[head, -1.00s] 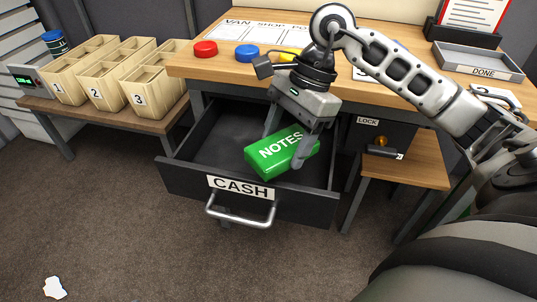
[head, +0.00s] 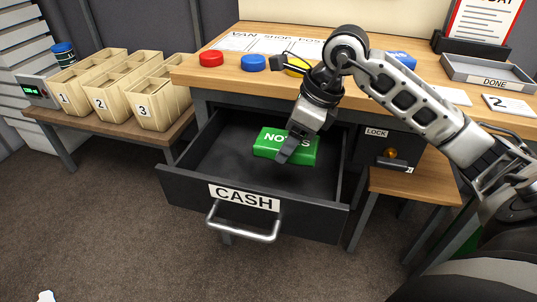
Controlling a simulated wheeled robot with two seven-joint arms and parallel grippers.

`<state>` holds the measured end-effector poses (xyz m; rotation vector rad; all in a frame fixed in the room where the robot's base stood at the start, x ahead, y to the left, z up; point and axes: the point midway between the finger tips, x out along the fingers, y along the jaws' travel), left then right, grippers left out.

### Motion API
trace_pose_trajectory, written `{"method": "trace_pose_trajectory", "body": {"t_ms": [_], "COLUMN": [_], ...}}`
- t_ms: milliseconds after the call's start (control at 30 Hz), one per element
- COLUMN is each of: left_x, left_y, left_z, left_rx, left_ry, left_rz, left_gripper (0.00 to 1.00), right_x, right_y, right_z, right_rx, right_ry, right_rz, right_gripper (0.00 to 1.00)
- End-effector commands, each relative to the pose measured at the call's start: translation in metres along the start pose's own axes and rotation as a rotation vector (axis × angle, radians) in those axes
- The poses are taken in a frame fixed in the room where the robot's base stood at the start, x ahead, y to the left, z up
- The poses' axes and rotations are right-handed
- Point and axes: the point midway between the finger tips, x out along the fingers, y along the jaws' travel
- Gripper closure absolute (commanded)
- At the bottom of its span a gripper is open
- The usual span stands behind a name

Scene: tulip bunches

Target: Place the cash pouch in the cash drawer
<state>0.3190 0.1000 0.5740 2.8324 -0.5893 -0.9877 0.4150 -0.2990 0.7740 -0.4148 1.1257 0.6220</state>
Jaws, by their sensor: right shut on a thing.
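The cash pouch (head: 266,148) is a green block marked NOTES, partly covered by my right gripper. It is inside the outline of the cash drawer (head: 245,201), toward the back. I cannot tell if it rests on the drawer floor. The drawer is dark, pulled open, with a CASH label and a silver handle. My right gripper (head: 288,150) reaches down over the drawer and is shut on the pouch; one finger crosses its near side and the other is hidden. My left gripper is not in view.
The wooden desk top (head: 215,75) overhangs the drawer's back and holds red, blue and yellow discs. A LOCK compartment (head: 385,150) is right of the drawer. Numbered wooden bins (head: 155,112) stand on a low bench at left. The drawer's front and left floor are clear.

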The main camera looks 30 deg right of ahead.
Motion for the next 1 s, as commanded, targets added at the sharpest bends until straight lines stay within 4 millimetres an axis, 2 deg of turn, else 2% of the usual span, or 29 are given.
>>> {"method": "trace_pose_trajectory", "body": {"t_ms": [33,100,300,533,767,1000], "left_x": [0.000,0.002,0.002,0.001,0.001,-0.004], "left_y": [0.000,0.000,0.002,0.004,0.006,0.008], "left_z": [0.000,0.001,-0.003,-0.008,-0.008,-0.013], "left_rx": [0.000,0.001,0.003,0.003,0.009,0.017], "left_ry": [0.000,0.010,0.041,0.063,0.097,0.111], "left_rz": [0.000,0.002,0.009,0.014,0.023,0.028], "left_gripper": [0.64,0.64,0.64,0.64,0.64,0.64], "right_x": [0.009,0.030,0.063,0.077,0.109,0.108], "right_y": [-0.006,-0.012,-0.025,-0.030,-0.031,-0.032], "right_z": [0.011,0.012,0.019,0.023,0.012,0.012], "right_rx": [0.001,0.002,0.000,-0.001,0.000,-0.001], "right_ry": [-0.006,-0.001,0.000,0.000,0.000,0.000], "right_rz": [0.004,0.004,0.000,0.000,0.001,-0.002], "right_gripper": [0.65,0.65,0.65,0.65,0.65,0.65]}}
